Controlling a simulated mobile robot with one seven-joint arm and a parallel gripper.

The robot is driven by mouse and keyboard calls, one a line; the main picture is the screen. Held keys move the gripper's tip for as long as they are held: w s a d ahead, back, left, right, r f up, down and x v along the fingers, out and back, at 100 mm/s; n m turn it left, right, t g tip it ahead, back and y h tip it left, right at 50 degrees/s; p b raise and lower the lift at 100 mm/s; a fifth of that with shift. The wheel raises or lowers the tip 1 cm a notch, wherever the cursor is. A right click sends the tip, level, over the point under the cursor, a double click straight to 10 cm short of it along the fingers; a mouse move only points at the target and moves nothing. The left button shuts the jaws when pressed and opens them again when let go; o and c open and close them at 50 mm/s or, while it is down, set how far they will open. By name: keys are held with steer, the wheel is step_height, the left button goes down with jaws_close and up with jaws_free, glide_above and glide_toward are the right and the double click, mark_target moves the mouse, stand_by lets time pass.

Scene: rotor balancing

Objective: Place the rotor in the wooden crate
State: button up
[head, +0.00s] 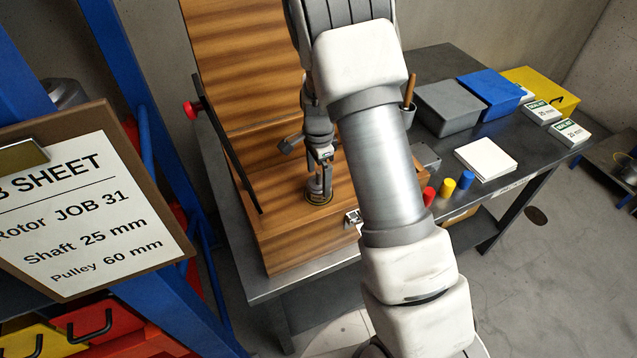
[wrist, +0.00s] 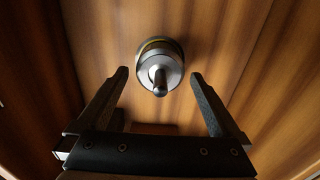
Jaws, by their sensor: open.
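The wooden crate (head: 300,245) stands on the metal bench with its lid (head: 235,50) raised at the back. The rotor (wrist: 160,68), a round metal body with a shaft pointing up toward the camera, sits on wood inside the crate in the wrist view. In the head view its lower rim (head: 318,199) shows under my gripper (head: 320,160). My gripper (wrist: 160,74) is open, with one finger on each side of the rotor's shaft in the wrist view and a gap on both sides. My arm hides the crate's right part in the head view.
A job sheet clipboard (head: 85,205) and blue rack are at the left. Right of the crate are red, yellow and blue cylinders (head: 447,188), a white pad (head: 486,158), small boxes (head: 541,112), and grey (head: 447,110), blue (head: 490,95) and yellow (head: 540,90) bins.

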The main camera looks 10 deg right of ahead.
step_height(320, 180, up, 8)
steer(key=shift+r, duration=0.2)
steer(key=s+r+n+t, duration=0.4)
steer(key=s+r+n, duration=0.7)
steer(key=s+r, duration=0.7)
steer(key=s+r+n+t, duration=0.1)
steer(key=s+r+n, duration=0.1)
steer(key=s+n, duration=0.2)
steer(key=s, duration=0.3)
steer(key=shift+s+r+n+t, duration=0.2)
steer(key=shift+n+t, duration=0.1)
steer(key=shift+n, duration=0.1)
